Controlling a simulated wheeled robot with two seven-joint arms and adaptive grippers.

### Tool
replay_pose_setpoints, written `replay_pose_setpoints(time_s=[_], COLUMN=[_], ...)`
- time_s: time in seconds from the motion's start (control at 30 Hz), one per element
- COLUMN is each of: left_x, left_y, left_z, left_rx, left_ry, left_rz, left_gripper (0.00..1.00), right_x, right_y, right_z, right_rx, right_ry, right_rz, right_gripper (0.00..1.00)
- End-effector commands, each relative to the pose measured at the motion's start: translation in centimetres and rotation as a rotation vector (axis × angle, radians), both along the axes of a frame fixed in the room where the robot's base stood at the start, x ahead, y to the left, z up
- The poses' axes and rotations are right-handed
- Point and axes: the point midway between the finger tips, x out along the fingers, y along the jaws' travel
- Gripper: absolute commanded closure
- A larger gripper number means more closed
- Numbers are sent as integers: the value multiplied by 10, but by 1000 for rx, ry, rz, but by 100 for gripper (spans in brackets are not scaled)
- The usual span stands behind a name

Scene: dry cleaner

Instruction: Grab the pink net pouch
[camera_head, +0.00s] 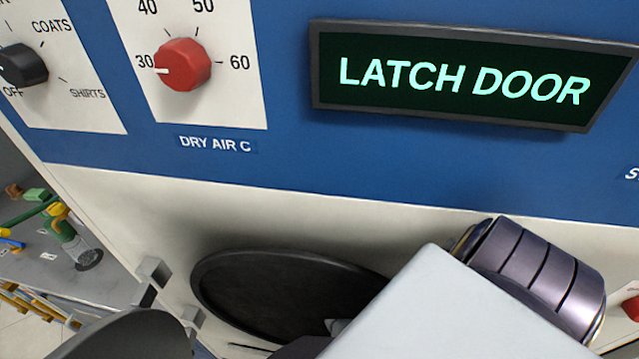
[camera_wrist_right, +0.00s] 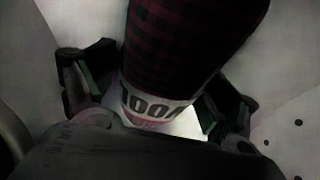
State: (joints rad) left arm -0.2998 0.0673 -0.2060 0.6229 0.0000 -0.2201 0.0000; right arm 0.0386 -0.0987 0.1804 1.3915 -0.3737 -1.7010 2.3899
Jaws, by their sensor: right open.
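In the right wrist view, a dark red checked thing (camera_wrist_right: 190,45) hangs down between the fingers of my right gripper (camera_wrist_right: 158,100). It has a white band with dark letters, and a small pinkish patch (camera_wrist_right: 148,124) shows just under the band. The picture is dark, and I cannot tell whether the patch is the pink net pouch. The gripper is open, with one finger on each side of the banded end. In the head view my right arm hides the gripper and the pouch is not seen. My left gripper is out of view.
A machine front fills the head view, with a lit LATCH DOOR sign (camera_head: 464,80) and a red dial (camera_head: 183,66). Below is a dark round opening or disc (camera_head: 275,290). Metal brackets (camera_head: 152,276) stand left of it. Pale walls surround the gripper in the wrist view.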

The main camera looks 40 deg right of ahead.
Motion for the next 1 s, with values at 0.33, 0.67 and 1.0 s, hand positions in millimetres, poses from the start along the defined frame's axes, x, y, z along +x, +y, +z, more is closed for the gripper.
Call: replay_pose_setpoints(time_s=[0.33, 0.67, 1.0], left_x=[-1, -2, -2], left_y=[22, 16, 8], left_z=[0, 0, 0], left_rx=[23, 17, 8], left_ry=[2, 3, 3], left_rz=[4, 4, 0], left_gripper=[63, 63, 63], right_x=[0, 0, 0], right_y=[1, 1, 0], right_z=[-1, 0, 0], right_rx=[1, 0, 0], right_ry=[-1, 0, -1], right_rz=[0, 0, 0], right_gripper=[13, 38, 71])
